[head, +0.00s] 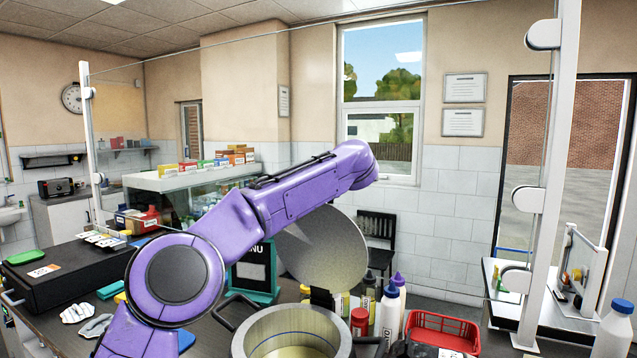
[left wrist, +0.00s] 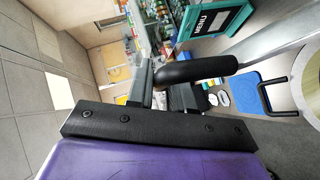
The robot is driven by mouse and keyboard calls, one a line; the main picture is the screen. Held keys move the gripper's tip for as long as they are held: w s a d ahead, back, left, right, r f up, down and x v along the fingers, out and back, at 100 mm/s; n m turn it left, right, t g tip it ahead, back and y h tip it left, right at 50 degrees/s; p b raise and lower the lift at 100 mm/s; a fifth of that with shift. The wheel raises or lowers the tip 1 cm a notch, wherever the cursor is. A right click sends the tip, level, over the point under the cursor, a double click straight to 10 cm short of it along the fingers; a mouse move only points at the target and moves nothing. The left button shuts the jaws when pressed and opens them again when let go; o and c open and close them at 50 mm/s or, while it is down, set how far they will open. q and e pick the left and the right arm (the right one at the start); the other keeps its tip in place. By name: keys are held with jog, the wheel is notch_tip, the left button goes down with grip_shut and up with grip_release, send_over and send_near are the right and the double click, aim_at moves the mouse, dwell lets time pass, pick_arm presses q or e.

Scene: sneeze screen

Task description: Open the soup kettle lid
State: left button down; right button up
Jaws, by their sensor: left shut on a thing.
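The soup kettle (head: 340,332) stands open on the counter at the bottom of the head view, with pale yellowish contents inside. Its grey round lid (head: 325,245) is tilted up steeply above the back of the rim. Part of the kettle rim shows at the right edge of the left wrist view (left wrist: 304,75). My left gripper (left wrist: 166,88) is shut on the black lid handle (left wrist: 200,69). In the head view my purple left arm hides this gripper and part of the lid. My right gripper is in neither view.
Bottles (head: 388,312) and a red basket (head: 440,330) stand right of the kettle. A menu stand (head: 253,270) is behind it to the left. A clear screen with white posts (head: 548,180) rises on both sides. A black box (head: 60,275) sits at left.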

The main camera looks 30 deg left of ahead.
pick_arm(q)
jog(key=c, duration=1.1)
grip_release()
jog(key=shift+f, duration=0.1)
jog(key=shift+s+d+b, duration=0.15)
jog(key=shift+d+b, duration=0.1)
jog(key=shift+b, duration=0.05)
jog(key=b+v, duration=0.3)
jog(key=v, duration=0.7)
jog(key=shift+a, duration=0.15)
